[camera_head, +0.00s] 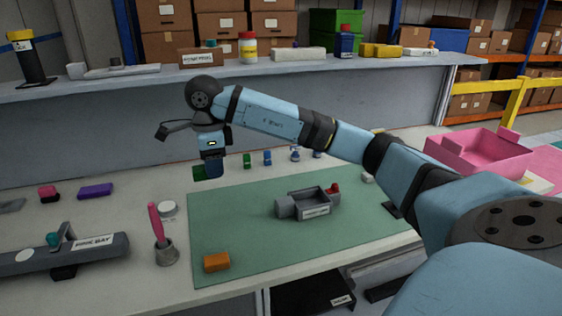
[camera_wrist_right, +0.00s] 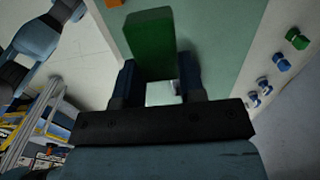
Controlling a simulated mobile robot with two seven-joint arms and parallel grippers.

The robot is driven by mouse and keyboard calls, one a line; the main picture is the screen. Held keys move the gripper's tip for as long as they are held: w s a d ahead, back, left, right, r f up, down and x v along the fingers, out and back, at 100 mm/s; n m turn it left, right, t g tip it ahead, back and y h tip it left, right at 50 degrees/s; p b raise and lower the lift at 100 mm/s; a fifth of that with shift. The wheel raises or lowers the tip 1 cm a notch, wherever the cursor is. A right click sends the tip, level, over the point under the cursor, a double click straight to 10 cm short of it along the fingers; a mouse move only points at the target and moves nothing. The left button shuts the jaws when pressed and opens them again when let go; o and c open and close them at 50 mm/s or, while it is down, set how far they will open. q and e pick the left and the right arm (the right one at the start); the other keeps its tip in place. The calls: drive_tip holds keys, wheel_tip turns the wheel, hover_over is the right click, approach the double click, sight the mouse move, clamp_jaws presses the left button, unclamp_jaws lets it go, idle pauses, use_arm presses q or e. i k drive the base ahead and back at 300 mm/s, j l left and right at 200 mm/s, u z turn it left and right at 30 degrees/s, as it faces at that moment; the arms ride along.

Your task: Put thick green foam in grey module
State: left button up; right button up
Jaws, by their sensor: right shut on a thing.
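The thick green foam (camera_wrist_right: 150,42) is a dark green block held between the two fingers of my right gripper (camera_wrist_right: 157,85). In the head view my right gripper (camera_head: 208,163) points down over the back left part of the green mat, with the foam (camera_head: 198,173) at its tip, seemingly above the surface. The grey module (camera_head: 315,211) sits on the mat, to the right of the gripper and apart from it. It is a small labelled open box with a grey block at its left and a red part at its right. My left gripper is not seen.
An orange block (camera_head: 216,262) lies on the green mat's (camera_head: 250,225) front left. A grey cup (camera_head: 166,254) with a pink tool stands left of the mat. Small green and blue parts (camera_head: 267,158) line the back. A pink bin (camera_head: 480,160) stands at right. Mat around the module is clear.

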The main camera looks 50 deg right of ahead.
sight(308, 202)
drive_tip(key=k+l, duration=0.15)
drive_tip(key=l, duration=0.3)
drive_tip(key=k+l, duration=0.1)
drive_tip(key=l, duration=0.35)
drive_tip(key=k+l, duration=0.15)
drive_tip(key=l, duration=0.25)
